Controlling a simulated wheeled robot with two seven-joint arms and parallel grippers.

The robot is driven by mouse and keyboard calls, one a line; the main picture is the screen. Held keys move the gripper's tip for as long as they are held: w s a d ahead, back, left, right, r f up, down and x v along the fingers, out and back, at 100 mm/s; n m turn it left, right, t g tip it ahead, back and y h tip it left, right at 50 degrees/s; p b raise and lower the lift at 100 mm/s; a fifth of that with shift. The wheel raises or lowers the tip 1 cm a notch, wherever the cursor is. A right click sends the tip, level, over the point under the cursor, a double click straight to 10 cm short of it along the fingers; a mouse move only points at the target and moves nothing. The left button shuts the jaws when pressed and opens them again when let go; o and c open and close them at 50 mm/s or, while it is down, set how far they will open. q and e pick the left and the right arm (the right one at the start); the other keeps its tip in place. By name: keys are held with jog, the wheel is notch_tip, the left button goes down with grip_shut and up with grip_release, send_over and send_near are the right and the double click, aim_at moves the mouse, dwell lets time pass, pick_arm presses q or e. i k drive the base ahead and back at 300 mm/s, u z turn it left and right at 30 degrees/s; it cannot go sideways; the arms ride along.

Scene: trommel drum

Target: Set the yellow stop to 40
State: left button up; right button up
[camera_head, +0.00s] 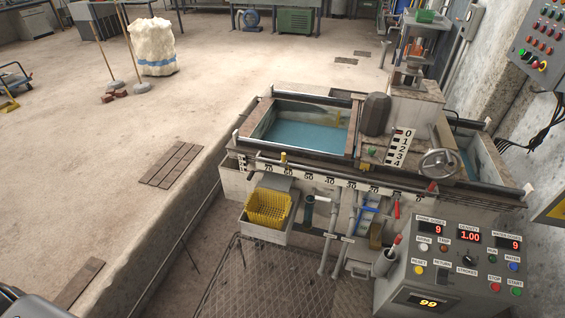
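A small yellow piece (284,157), which looks like the yellow stop, sits on the front rail of the tank machine. It stands upright near the 60 mark of the white scale (340,184). The scale's numbers fall from 70 at the left to low values at the right, and the 40 mark is to the right of the yellow piece. A red pointer-like piece (397,208) is by the scale's right part. Neither of my grippers shows clearly; only a dark part, likely mine, is at the bottom left corner.
A yellow basket (268,208) hangs below the scale's left part. Blue-handled valves (368,209) and pipes are below its middle. A control box (455,262) with lit displays stands front right. A handwheel (439,163) is on the machine's top. Open floor lies left.

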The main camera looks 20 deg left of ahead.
aim_at(284, 161)
jog(key=k, duration=0.55)
jog(key=u, duration=0.4)
jog(key=i, duration=0.85)
jog(key=z, duration=0.55)
jog(key=i, duration=0.55)
jog(key=z, duration=0.5)
